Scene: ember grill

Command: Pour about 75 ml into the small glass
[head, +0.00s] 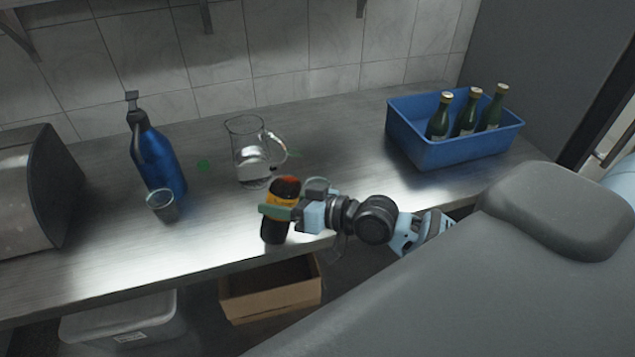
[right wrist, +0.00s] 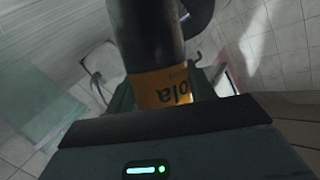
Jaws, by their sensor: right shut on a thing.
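My right gripper (head: 281,212) is shut on a dark cola bottle (head: 274,231) with an orange-yellow label, near the counter's front edge. The bottle looks roughly upright with a slight tilt; I cannot tell whether it touches the counter. In the right wrist view its label (right wrist: 160,88) reads "ola" upside down, and the bottle runs out of the top of the picture. The small glass (head: 162,205) stands upright on the counter at the left, apart from the bottle; its contents are not clear. My left gripper is not in view.
A blue pump bottle (head: 158,155) stands just behind the small glass. A clear jug (head: 248,155) stands behind the held bottle. A blue crate (head: 455,147) with green bottles (head: 465,115) sits at the right. A cardboard box (head: 270,298) lies below the counter edge.

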